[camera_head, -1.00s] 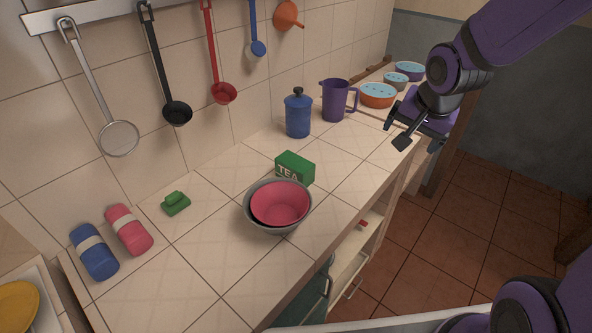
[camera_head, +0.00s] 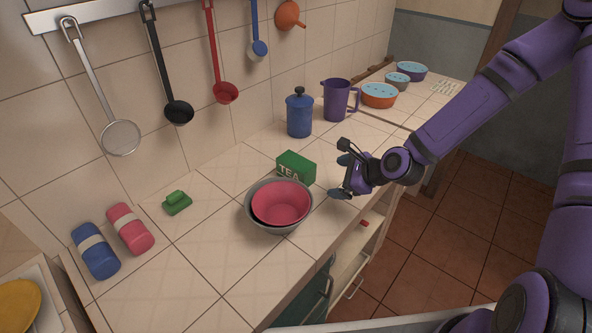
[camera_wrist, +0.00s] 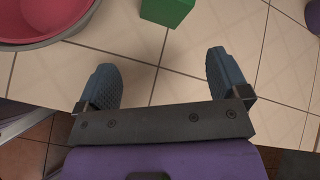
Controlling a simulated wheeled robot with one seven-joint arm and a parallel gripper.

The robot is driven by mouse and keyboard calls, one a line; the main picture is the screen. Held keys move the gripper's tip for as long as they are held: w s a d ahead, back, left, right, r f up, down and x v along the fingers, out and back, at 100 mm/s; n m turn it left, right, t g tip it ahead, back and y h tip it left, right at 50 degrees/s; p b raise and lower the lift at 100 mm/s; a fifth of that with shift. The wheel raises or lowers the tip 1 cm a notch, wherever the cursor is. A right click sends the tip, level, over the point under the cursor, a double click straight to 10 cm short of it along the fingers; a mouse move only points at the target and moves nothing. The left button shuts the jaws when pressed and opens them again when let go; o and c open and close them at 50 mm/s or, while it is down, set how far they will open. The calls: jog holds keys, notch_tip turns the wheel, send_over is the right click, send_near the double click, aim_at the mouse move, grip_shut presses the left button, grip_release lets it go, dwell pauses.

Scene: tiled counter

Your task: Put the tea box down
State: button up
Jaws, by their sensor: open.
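The green tea box (camera_head: 296,167) stands on the tiled counter, just behind the bowls, with its white "TEA" lettering partly hidden by them. My gripper (camera_head: 341,176) is open and empty, to the right of the box near the counter's front edge. In the wrist view a green corner of the tea box (camera_wrist: 167,10) shows at the top. The two fingers of my gripper (camera_wrist: 162,80) are spread wide there, with bare tiles between them. The box lies ahead of the fingertips, apart from them.
A pink bowl (camera_head: 281,202) sits in a grey bowl (camera_head: 250,217) in front of the box. A blue canister (camera_head: 299,115) and a purple jug (camera_head: 336,100) stand behind. A small green object (camera_head: 177,203) lies left. Counter between box and canister is clear.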

aim_at(301, 168)
jog(key=m, duration=0.1)
jog(key=w+a+m+t+y, duration=0.1)
jog(key=m, duration=0.1)
jog(key=shift+a+f+t, duration=0.15)
jog(key=shift+a+t, duration=0.05)
jog(key=shift+t, duration=0.1)
jog(key=m, duration=0.2)
jog(key=w+m+t, duration=0.1)
jog(key=shift+a+r, duration=0.25)
jog(key=shift+a, duration=0.05)
jog(key=shift+w+a+y, duration=0.15)
jog(key=shift+a+y, duration=0.05)
jog(key=shift+y, duration=0.1)
jog(key=x, duration=0.5)
jog(key=shift+d, duration=0.1)
jog(key=shift+a+x, duration=0.25)
jog(key=shift+x, duration=2.5)
jog(key=shift+r, duration=0.15)
jog(key=c, duration=1.1)
